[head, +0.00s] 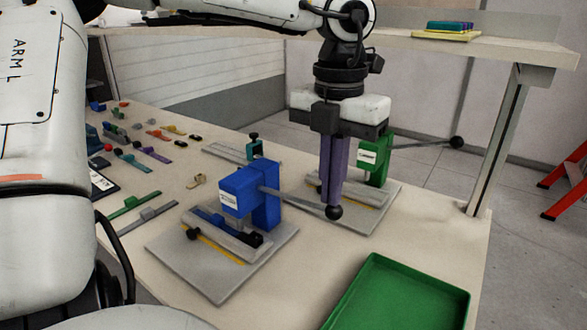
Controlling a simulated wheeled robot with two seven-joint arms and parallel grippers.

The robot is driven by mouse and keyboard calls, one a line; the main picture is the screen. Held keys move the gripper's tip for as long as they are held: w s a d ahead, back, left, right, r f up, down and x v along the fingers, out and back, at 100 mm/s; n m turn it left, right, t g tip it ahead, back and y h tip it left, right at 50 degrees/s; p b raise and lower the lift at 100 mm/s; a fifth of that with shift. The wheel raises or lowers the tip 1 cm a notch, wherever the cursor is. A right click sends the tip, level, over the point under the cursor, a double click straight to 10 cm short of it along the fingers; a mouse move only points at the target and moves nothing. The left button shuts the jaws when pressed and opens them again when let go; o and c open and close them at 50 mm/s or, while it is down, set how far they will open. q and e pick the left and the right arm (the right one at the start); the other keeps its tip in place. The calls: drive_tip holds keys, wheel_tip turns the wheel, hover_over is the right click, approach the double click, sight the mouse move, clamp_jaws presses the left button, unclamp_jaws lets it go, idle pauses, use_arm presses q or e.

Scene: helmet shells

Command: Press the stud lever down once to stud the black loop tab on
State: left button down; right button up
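A blue lever press (237,190) stands on a grey base plate (222,290) on the table. Its lever (300,199) slopes down to the right and ends in a black ball knob (334,212). My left gripper (333,204) points straight down, its purple fingers together, with the tips at the knob; whether they touch it is hard to tell. A dark blue strip with a small black piece (255,239) at its right end lies in the fixture under the press head. I cannot tell for sure whether this piece is the black loop tab. My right gripper is not in view.
A green press (378,165) with its own lever stands behind my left gripper, its lever raised level to the right. A green tray (398,300) lies at the front right. Several small coloured parts (150,150) lie on the left. A raised shelf (500,48) crosses the back.

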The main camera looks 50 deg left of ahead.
use_arm(q)
drive_tip(key=shift+f+b, duration=1.55)
drive_tip(key=shift+f, duration=0.5)
